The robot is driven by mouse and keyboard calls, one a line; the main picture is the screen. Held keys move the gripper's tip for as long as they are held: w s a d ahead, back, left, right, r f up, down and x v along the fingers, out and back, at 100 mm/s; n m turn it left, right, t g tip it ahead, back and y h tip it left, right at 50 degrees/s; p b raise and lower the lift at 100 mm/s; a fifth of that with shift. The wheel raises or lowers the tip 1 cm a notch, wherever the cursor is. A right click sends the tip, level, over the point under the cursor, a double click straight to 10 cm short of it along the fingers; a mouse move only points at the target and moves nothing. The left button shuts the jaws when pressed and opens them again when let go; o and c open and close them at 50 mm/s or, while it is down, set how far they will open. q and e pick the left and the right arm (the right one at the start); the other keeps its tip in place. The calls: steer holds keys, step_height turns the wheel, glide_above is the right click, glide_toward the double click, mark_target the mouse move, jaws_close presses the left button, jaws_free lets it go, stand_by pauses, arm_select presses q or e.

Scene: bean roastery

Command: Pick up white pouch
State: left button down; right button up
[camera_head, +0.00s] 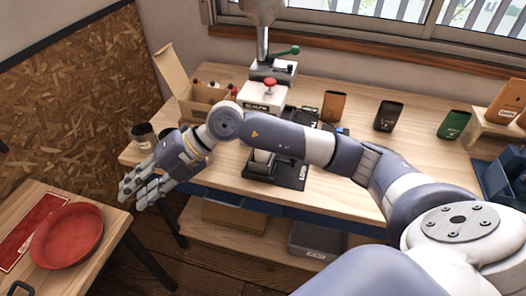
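My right arm reaches across from the right. Its gripper (132,199) hangs at the left, over the gap between the two tables, with its fingers parted and nothing seen between them. I see no clear white pouch. A small pale object (262,157) shows just below my forearm, by a black stand (289,176) on the wooden table; my arm hides most of it, and I cannot tell if it is the pouch. The gripper is well to the left of it. My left gripper is not in view.
A red plate (67,236) lies on the left table.

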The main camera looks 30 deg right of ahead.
steer(key=w+d+f+m+h, duration=0.1)
steer(key=w+d+f+h, duration=0.15)
steer(key=d, duration=0.35)
steer(key=w+d+f+h, duration=0.1)
steer(key=w+d+h, duration=0.25)
steer(key=d, duration=0.35)
steer(key=w+d+r+m+h, duration=0.1)
steer(key=d+r+m+h, duration=0.3)
steer(key=d, duration=0.7)
steer(key=w+d+f+m+h, duration=0.1)
steer(key=d+h, duration=0.4)
steer(key=d, duration=0.6)
steer(key=p+x, duration=0.1)
steer(key=x, duration=0.1)
steer(key=p+x, duration=0.1)
steer(key=x, duration=0.1)
steer(key=shift+a, duration=0.25)
steer(key=shift+d+f+p, duration=0.15)
steer(key=shift+f+p, duration=0.3)
steer(key=shift+p, duration=0.15)
steer(key=p+x, duration=0.2)
steer(key=x, duration=0.2)
steer(key=shift+w, duration=0.1)
steer(key=shift+w+f, duration=0.1)
steer(key=shift+f, duration=0.15)
steer(key=shift+t, duration=0.3)
jaws_close()
